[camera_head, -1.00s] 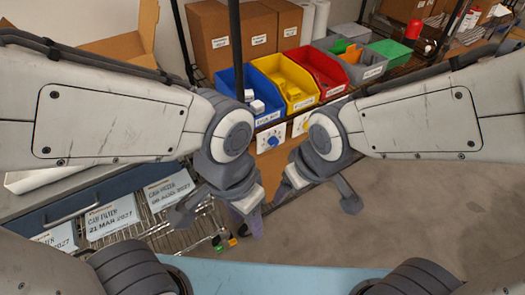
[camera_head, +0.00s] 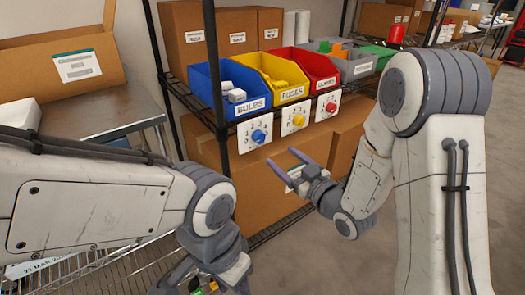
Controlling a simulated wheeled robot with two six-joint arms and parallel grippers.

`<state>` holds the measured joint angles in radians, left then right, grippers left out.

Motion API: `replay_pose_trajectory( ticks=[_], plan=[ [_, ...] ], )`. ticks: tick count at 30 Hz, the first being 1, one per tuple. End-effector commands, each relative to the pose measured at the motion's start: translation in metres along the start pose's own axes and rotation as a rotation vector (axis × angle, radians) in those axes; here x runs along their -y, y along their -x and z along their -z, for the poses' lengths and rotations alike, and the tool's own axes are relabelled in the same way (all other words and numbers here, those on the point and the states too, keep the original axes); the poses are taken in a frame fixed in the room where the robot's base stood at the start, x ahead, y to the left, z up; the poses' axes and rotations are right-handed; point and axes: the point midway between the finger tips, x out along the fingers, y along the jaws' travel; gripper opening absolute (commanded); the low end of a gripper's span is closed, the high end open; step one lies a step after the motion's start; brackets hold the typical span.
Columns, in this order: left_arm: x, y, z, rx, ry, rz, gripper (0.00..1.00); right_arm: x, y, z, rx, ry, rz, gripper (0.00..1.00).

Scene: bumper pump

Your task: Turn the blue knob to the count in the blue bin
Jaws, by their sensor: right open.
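The blue knob (camera_head: 258,136) is on a white dial plate under the blue bin (camera_head: 203,90), which is labelled BULBS. At least two small white boxes (camera_head: 236,95) show in the blue bin; its front wall may hide more. My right gripper (camera_head: 281,158) is open and empty, just below and to the right of the blue knob, apart from it. Its two fingers point up and left toward the dial plates. My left gripper (camera_head: 212,284) is low at the bottom edge, partly cut off, and its jaws are unclear.
Yellow (camera_head: 293,96) and red (camera_head: 322,84) bins stand to the right, above a yellow knob (camera_head: 298,120) and a red knob (camera_head: 330,107). Cardboard boxes fill the shelf below.

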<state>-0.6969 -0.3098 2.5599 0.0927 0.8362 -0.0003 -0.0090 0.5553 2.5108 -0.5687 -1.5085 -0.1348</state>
Motion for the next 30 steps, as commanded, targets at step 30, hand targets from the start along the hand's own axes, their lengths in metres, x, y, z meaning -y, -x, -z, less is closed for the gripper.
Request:
replay_pose_trajectory(
  ticks=[30],
  plan=[
    [0.001,-0.007,0.000,0.000,0.000,0.000,0.50,0.001,-0.099,0.001,0.002,-0.001,0.001,0.60]
  ],
)
